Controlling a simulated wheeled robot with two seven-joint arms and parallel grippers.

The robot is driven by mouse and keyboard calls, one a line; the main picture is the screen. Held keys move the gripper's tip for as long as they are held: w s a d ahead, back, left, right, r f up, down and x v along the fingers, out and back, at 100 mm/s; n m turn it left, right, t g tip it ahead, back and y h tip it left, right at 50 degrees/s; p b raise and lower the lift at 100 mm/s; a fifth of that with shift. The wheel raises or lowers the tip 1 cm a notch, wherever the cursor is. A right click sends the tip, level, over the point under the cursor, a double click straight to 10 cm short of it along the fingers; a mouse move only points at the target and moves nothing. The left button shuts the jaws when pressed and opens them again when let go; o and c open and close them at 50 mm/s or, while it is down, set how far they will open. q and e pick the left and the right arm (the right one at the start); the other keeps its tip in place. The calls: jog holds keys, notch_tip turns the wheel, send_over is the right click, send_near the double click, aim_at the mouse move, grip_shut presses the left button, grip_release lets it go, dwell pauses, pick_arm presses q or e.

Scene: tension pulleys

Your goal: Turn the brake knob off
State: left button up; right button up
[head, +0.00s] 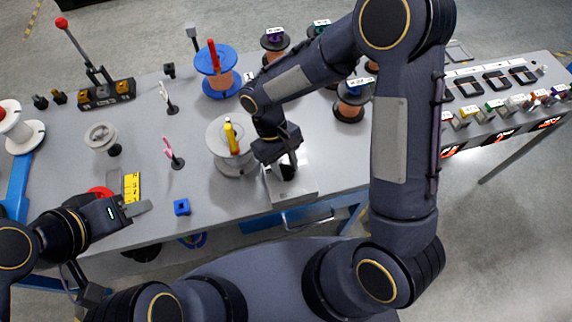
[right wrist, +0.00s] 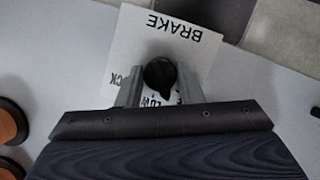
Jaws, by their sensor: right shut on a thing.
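The black brake knob (right wrist: 159,74) sits on a pale panel (right wrist: 150,40) marked "BRAKE". Partly covered lettering shows beside the knob. In the head view the brake box (head: 291,190) stands at the table's front edge, with the knob (head: 287,172) on top. My right gripper (head: 288,165) reaches down onto it. In the right wrist view my right gripper (right wrist: 160,88) has a finger on each side of the knob and is shut on it. My left gripper (head: 137,207) is at the front left of the table, away from the box; its finger gap is unclear.
A spool with a yellow piece (head: 231,139) stands just left of the box. A blue spool (head: 217,72) is behind it. Several spools stand at the back.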

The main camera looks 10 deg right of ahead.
jog(key=shift+a+n+t+h+b, duration=0.1)
jog(key=shift+n+t+h+b, duration=0.4)
jog(key=shift+n, duration=1.8)
jog(key=shift+s, duration=0.1)
jog(key=o, duration=1)
jog(key=shift+c, duration=0.2)
jog(key=v, duration=0.7)
jog(key=shift+a+r, duration=0.3)
jog(key=shift+r, duration=0.05)
